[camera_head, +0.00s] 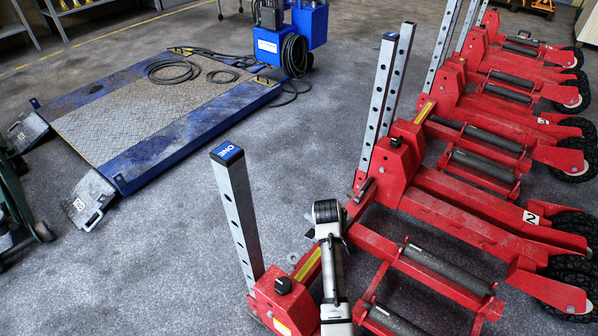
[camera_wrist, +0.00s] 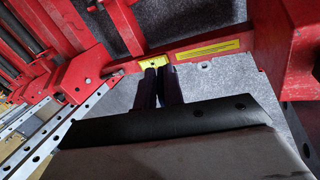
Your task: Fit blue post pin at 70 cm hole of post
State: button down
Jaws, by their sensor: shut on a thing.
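The nearest perforated grey post (camera_head: 237,220) stands upright on a red jack, with a blue cap marked ONE. A row of holes runs down its face. My gripper (camera_wrist: 159,69) shows in the wrist view as two dark fingers close together. They are shut on a small yellow piece (camera_wrist: 153,62), which shows at the fingertips. It may be the pin's end; its rest is hidden, and no blue pin is clearly visible. In the head view my arm (camera_head: 331,262) is right of the ONE post, and the fingertips cannot be made out. A holed post edge (camera_wrist: 306,148) is at right in the wrist view.
More red jacks with grey posts stand in a row to the right, including a second blue-capped post (camera_head: 383,95). A red beam with a yellow label (camera_wrist: 207,50) lies beyond the fingers. A blue-edged platform (camera_head: 150,110) is on the left.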

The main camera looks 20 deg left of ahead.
jog(key=w+a+r+n+y+b, duration=0.2)
jog(key=w+a+r+n+y, duration=0.2)
jog(key=a+r+n+y, duration=0.2)
jog(key=w+a+r+n+t+y+b, duration=0.1)
jog(key=w+a+r+n+y+b, duration=0.2)
jog(key=w+a+r+n+y, duration=0.2)
jog(key=a+r+n+y, duration=0.2)
jog(key=a+r+n, duration=0.2)
jog(key=r+n, duration=0.2)
jog(key=shift+w+n+b, duration=0.25)
jog(key=shift+n+b, duration=0.1)
jog(key=shift+n, duration=0.45)
jog(key=shift+f+b, duration=0.15)
jog(key=shift+b, duration=0.45)
jog(key=shift+s+a, duration=0.3)
jog(key=shift+s, duration=0.6)
jog(key=shift+s+a, duration=0.35)
jog(key=shift+s, duration=0.6)
jog(key=shift+s+a, duration=0.3)
jog(key=shift+s, duration=0.6)
jog(key=shift+b, duration=0.65)
jog(key=s+a, duration=0.2)
jog(key=s, duration=0.5)
jog(key=shift+a, duration=0.25)
dwell(0.6)
